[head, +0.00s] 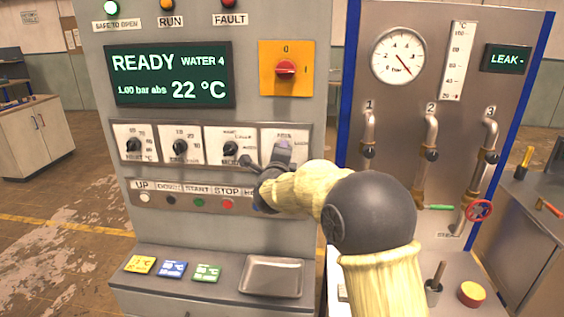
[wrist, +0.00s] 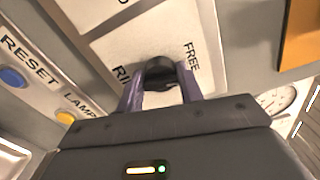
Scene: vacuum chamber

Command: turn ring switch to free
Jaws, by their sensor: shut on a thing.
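The ring switch (wrist: 159,68) is a dark round knob on a white plate, seen in the wrist view. The word FREE is to its right and a partly covered word starting "RI" is to its left. My gripper (wrist: 160,93) has its two purple fingers on either side of the knob and is shut on it. In the head view my gripper (head: 281,153) is at the rightmost plate (head: 299,134) of the dial row and hides the knob. I cannot tell which way the knob points.
Three other dials, one of them a black knob (head: 180,147), sit to the left. Below is a button row with a red STOP button (head: 227,204). An orange plate with a red rotary switch (head: 286,68) is above. A metal tray (head: 272,260) is below.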

